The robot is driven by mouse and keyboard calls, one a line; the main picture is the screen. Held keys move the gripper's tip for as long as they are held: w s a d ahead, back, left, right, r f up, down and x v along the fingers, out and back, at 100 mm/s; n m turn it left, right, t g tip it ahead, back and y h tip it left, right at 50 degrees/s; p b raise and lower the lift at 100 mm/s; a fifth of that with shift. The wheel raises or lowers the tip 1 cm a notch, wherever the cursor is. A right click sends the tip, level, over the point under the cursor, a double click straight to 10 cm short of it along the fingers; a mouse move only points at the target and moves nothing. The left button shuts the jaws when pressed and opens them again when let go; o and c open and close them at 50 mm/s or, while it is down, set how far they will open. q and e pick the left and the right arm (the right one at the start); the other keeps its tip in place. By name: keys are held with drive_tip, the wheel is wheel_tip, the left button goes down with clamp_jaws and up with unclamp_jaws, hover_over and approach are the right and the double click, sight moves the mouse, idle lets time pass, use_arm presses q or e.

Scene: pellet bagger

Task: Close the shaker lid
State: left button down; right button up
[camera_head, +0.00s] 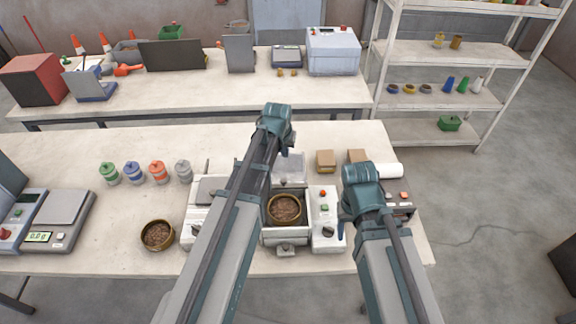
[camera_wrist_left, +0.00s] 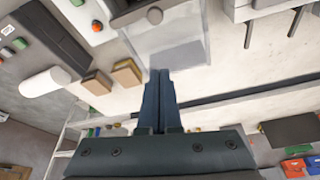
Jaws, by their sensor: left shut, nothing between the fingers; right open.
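The shaker (camera_head: 287,238) stands on the near bench, with a round sieve of brown pellets (camera_head: 285,209) in its chamber. Its clear lid (camera_head: 291,170) is raised at the back of the chamber, so the lid is open. My left gripper (camera_head: 286,152) is at the lid's far side, mostly hidden by its own wrist. In the left wrist view its fingers (camera_wrist_left: 160,75) are shut and empty, with tips at the edge of the lid (camera_wrist_left: 170,42); I cannot tell whether they touch. My right gripper (camera_head: 347,212) is right of the shaker, its fingers mostly hidden.
A control box (camera_head: 326,232) adjoins the shaker's right side. Cardboard boxes (camera_head: 325,161) and a white roll (camera_head: 384,169) stand behind right. A pellet bowl (camera_head: 157,235), several coloured jars (camera_head: 158,172) and a scale (camera_head: 54,220) are left. The bench behind the lid is clear.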

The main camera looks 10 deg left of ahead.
use_arm(q)
drive_tip(key=b, duration=0.9)
hover_over(288, 170)
drive_tip(key=s, duration=0.2)
drive_tip(key=f, duration=0.9)
drive_tip(key=shift+w+f, duration=0.25)
drive_tip(key=shift+f+b, duration=0.35)
drive_tip(key=shift+b, duration=0.15)
drive_tip(key=s, duration=0.4)
drive_tip(key=shift+r+p, duration=0.4)
